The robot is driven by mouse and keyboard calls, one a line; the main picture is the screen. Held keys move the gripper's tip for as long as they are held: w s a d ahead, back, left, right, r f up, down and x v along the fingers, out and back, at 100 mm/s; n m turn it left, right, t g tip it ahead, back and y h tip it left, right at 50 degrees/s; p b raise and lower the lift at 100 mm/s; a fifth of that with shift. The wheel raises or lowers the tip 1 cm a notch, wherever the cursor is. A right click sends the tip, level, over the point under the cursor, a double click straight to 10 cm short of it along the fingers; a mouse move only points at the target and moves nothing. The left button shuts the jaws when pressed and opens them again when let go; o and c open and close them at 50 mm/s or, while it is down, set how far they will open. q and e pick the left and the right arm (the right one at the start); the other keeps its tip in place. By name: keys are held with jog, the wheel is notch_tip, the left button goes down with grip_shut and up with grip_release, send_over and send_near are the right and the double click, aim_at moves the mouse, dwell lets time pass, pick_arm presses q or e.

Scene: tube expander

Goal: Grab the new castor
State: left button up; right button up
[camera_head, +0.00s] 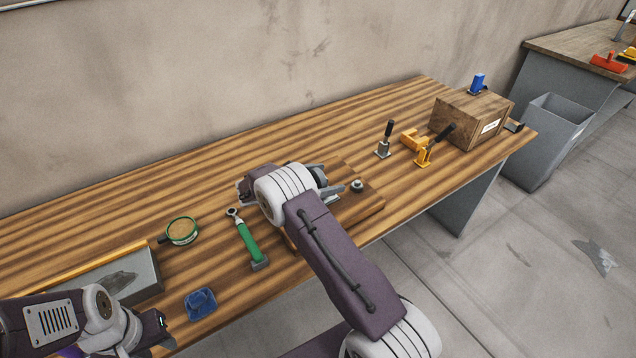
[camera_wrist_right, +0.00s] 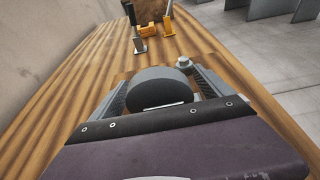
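A black wheel, seemingly the castor (camera_wrist_right: 160,90), lies between the two grey fingers of my right gripper (camera_wrist_right: 165,80), close to its palm. The fingers stand well apart on either side of it; I cannot tell whether they press on it. In the head view my right gripper (camera_head: 327,180) is over a wooden board (camera_head: 362,205), and the wheel is mostly hidden by my wrist. I cannot tell whether it is a new castor. My left gripper (camera_head: 160,325) is partly in view at the lower left; its fingers do not show clearly.
A small grey fitting (camera_head: 357,185) stands on the board. Toggle clamps (camera_head: 384,147) and a wooden crate (camera_head: 465,122) stand right.

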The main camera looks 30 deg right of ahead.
jog(key=c, duration=1.8)
jog(key=shift+o, duration=0.3)
jog(key=shift+r, duration=0.6)
notch_tip(320, 180, up, 4)
jog(key=shift+s+d+f, duration=0.1)
jog(key=shift+f, duration=0.15)
jog(key=s+d+r, duration=0.4)
jog(key=s+r, duration=0.2)
jog(key=s, duration=0.4)
jog(key=shift+s+d+r, duration=0.15)
jog(key=shift+d+r, duration=0.05)
jog(key=shift+d, duration=0.2)
